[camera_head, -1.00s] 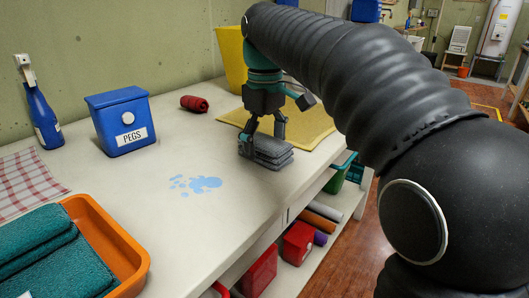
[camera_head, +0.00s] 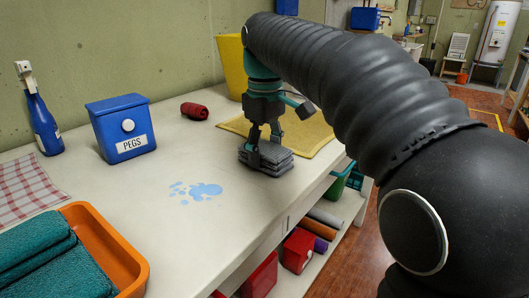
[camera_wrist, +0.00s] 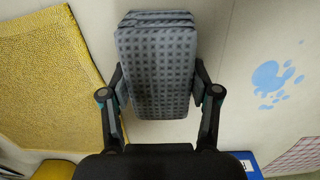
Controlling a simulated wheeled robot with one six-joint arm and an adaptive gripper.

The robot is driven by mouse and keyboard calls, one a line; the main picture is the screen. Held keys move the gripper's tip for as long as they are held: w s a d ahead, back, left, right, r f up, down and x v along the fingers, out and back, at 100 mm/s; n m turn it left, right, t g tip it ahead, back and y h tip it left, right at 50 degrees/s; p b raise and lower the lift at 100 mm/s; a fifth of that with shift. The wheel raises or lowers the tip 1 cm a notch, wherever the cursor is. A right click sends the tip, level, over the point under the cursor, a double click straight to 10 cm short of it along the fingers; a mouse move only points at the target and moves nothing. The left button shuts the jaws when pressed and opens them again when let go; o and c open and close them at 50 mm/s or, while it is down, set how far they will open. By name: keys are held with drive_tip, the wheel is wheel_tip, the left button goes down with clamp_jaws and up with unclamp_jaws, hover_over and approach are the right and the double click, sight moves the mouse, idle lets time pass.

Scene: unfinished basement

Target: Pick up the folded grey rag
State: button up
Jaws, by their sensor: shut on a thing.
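The folded grey rag (camera_head: 275,160) is a small layered stack near the table's right edge, just in front of the yellow mat. It appears to rest on the white table top (camera_head: 215,225); I cannot make out a gap beneath it. My gripper (camera_head: 265,147) points down over the rag, shut on it with a finger at either side. In the wrist view the rag (camera_wrist: 158,65), grey with a dark dotted pattern, sits between the two fingers (camera_wrist: 158,88), which press its sides. Its underside is hidden.
The yellow mat (camera_head: 305,133) lies behind the rag, with a yellow bin (camera_head: 230,65) beyond. A blue pegs box (camera_head: 121,126), a blue bottle (camera_head: 42,120), a red roll (camera_head: 194,111) and an orange tray (camera_head: 125,262) stand leftward. A blue spill (camera_head: 200,190) marks the table.

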sight(265, 146)
drive_tip(key=shift+r, duration=0.5)
wheel_tip(265, 146, up, 3)
drive_tip(key=shift+r+p, duration=0.1)
drive_tip(key=shift+p, duration=0.45)
drive_tip(key=d+r, duration=0.3)
drive_tip(key=d, duration=0.2)
drive_tip(key=s+d+r+p, duration=0.1)
drive_tip(key=d+r, duration=0.2)
drive_tip(key=d, duration=0.3)
drive_tip(key=shift+s+d+r, duration=0.25)
drive_tip(key=shift+d, duration=0.05)
drive_tip(key=o, duration=0.5)
drive_tip(key=c, duration=0.4)
